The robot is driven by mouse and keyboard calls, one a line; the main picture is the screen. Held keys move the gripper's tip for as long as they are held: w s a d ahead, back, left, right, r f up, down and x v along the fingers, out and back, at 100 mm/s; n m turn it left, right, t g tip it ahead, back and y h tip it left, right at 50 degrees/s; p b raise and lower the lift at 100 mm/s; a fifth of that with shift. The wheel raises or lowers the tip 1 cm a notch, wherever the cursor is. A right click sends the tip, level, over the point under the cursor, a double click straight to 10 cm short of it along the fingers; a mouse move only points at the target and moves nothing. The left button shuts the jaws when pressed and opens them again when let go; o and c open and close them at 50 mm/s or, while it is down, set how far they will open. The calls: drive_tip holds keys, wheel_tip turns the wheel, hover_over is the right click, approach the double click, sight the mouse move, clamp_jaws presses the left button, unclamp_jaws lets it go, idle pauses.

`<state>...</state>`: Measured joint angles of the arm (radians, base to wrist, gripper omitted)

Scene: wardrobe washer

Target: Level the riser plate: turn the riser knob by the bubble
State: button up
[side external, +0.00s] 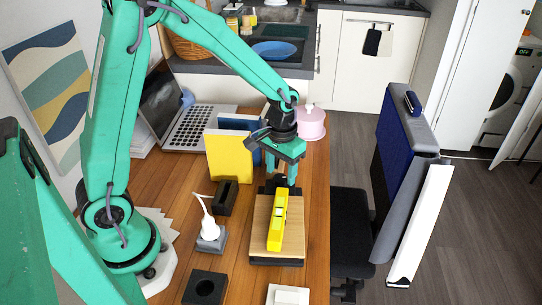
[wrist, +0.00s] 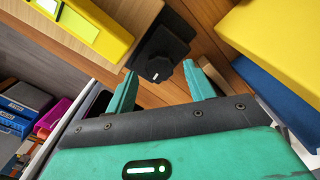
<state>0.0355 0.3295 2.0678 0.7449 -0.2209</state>
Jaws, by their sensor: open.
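The riser plate (side external: 262,235) is a light wooden board on a dark base on the desk. A yellow spirit level (side external: 278,220) lies lengthwise on it; its vial (wrist: 46,5) shows at the wrist view's upper left edge, but I cannot read the bubble. The black riser knob (wrist: 160,68) has a small white mark and sits on a dark mount (wrist: 166,36) at the plate's far end. My gripper (wrist: 159,76) is open and points down over that end. In the wrist view the knob appears between the fingertips; contact is unclear. My gripper also shows in the side view (side external: 285,180).
A yellow book (side external: 229,156) and a blue book (side external: 240,123) stand close left of my gripper. A white plug-like item (side external: 208,228), dark blocks (side external: 205,288) and a white switch (side external: 287,295) surround the plate.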

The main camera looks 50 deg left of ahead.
sight(281, 177)
wheel_tip(281, 177, up, 6)
drive_tip(key=shift+f, duration=0.1)
drive_tip(key=shift+r, duration=0.3)
idle(0.3)
drive_tip(key=s+r+m+t, duration=0.1)
drive_tip(key=s+r+t, duration=0.1)
drive_tip(key=s+r, duration=0.3)
drive_tip(key=s+a+r+m+t, duration=0.1)
drive_tip(key=s+r+t, duration=0.2)
drive_tip(key=s+r, duration=0.3)
drive_tip(key=s, duration=0.5)
drive_tip(key=shift+s+a+r+t, duration=0.2)
drive_tip(key=shift+s+t, duration=0.05)
drive_tip(key=shift+t, duration=0.05)
